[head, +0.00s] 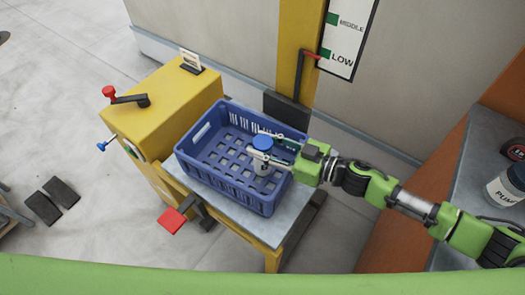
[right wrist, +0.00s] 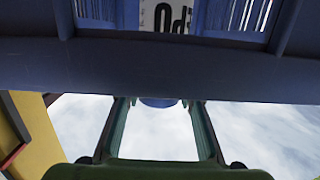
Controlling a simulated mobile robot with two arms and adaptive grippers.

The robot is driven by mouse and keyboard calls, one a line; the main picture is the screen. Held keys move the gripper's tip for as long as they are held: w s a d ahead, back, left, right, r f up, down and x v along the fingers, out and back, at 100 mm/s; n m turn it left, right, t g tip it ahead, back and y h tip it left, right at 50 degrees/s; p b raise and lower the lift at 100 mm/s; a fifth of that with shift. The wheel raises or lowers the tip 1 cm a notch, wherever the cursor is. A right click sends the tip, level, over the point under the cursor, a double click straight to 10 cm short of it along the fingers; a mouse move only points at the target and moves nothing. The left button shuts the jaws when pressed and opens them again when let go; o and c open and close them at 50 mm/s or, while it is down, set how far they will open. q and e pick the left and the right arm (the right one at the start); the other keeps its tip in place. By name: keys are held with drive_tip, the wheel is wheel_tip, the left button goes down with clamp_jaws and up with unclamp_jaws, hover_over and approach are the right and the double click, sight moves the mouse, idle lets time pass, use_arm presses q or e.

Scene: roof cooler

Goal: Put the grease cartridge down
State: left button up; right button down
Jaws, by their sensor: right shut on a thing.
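The grease cartridge (head: 263,169) is a white upright cylinder with a blue cap, inside the right part of the blue crate (head: 214,175). My right gripper (head: 268,149) reaches in from the right over the crate's rim and is shut on it near the cap. In the right wrist view the cap (right wrist: 158,102) shows between the fingers, and part of the lettered white body (right wrist: 165,15) shows past the crate's wall (right wrist: 160,65), which hides its middle. I cannot tell whether its base touches the crate floor. My left gripper is not in view.
The crate stands on a grey-topped yellow stand (head: 273,228) beside a yellow box (head: 165,105) with red and blue handles. A yellow post (head: 297,60) with a level sign rises behind. At right, a grey shelf (head: 462,200) holds a white container (head: 507,187).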

wheel_tip(320, 180, down, 2)
drive_tip(key=shift+f, duration=0.3)
drive_tip(key=c, duration=1.4)
unclamp_jaws()
drive_tip(key=shift+s, duration=0.1)
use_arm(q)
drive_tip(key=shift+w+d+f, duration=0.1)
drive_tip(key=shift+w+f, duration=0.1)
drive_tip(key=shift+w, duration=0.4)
